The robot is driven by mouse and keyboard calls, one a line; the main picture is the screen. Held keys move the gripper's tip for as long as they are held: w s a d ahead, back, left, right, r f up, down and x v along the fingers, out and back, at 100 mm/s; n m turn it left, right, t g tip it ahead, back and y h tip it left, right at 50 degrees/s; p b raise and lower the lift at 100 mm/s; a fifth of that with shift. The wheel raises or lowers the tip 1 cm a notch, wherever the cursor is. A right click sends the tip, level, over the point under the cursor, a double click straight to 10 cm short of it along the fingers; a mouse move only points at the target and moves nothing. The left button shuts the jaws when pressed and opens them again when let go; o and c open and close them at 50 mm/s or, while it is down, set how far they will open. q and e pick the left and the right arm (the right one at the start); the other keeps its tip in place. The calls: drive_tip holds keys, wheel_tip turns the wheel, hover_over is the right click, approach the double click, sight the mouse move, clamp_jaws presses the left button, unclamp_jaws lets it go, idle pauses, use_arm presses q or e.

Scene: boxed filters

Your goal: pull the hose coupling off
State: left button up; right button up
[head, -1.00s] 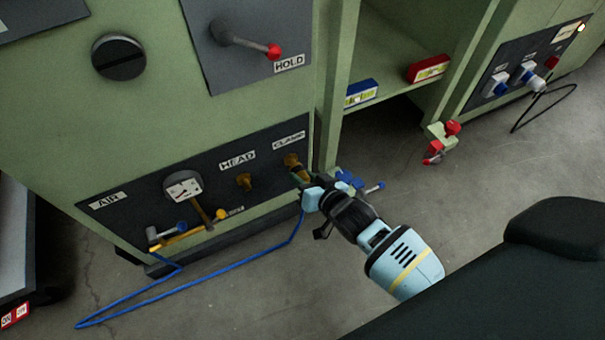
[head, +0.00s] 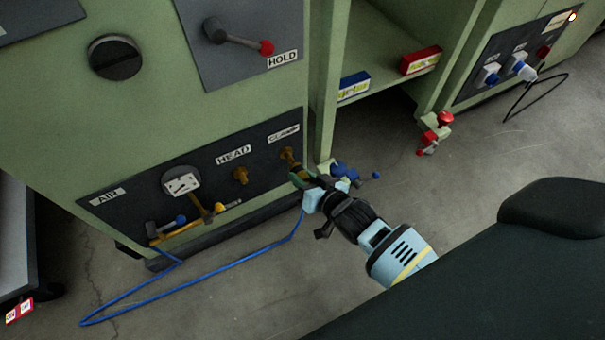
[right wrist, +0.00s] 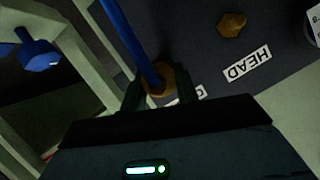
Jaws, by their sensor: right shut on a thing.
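The hose coupling (right wrist: 158,80) is a brass piece at the end of a blue hose (right wrist: 132,40), which also shows in the head view (head: 240,263). My right gripper (right wrist: 160,88) is shut on the coupling, with a dark finger on each side of it. In the head view the right gripper (head: 299,179) is at the brass CLAMP port (head: 287,155), low on the green machine. The fingers mostly hide the coupling there, so I cannot tell whether it is still seated on the port. My left gripper is not in view.
The brass HEAD port (head: 240,176), gauge (head: 181,183) and yellow pipe (head: 180,233) are left of the gripper. A blue valve (head: 345,172) is close on its right. Blue (head: 353,88) and red (head: 421,61) boxes sit on the shelf.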

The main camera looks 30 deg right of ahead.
drive_tip(key=shift+s+p, duration=0.35)
drive_tip(key=shift+s, duration=0.45)
drive_tip(key=s+p, duration=0.3)
drive_tip(key=s, duration=0.6)
drive_tip(key=shift+d+p, duration=0.15)
drive_tip(key=shift+p, duration=0.2)
idle(0.4)
